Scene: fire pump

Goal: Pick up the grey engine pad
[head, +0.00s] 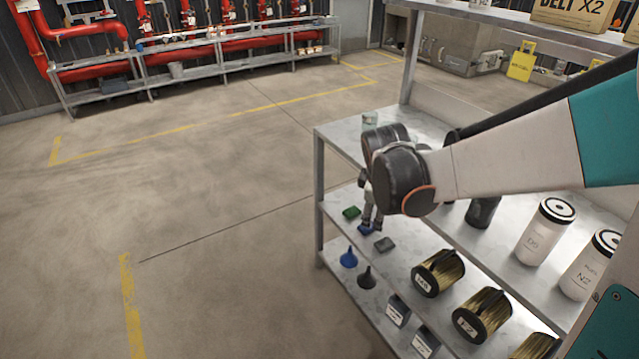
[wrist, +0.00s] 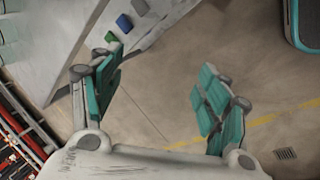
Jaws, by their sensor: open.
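The grey engine pad (head: 384,244) is a small flat block on the shelf of the metal rack, nearest the funnels in the head view. A blue pad (head: 366,229) and a green pad (head: 352,212) lie in a row beside it. In the wrist view the grey pad (wrist: 140,7) is at the top edge, cut off, beyond the blue and green pads. My gripper (head: 372,218) hangs near the pads and partly covers the blue one in the head view. In the wrist view my gripper (wrist: 158,85) is open and empty, with floor between its teal fingers.
The metal rack (head: 319,185) has an upper shelf above the pads. A blue funnel (head: 348,258), a black funnel (head: 367,277) and several dark-gold filters (head: 438,273) stand near the pads. White canisters (head: 545,232) stand at right. The floor (head: 200,220) left of the rack is clear.

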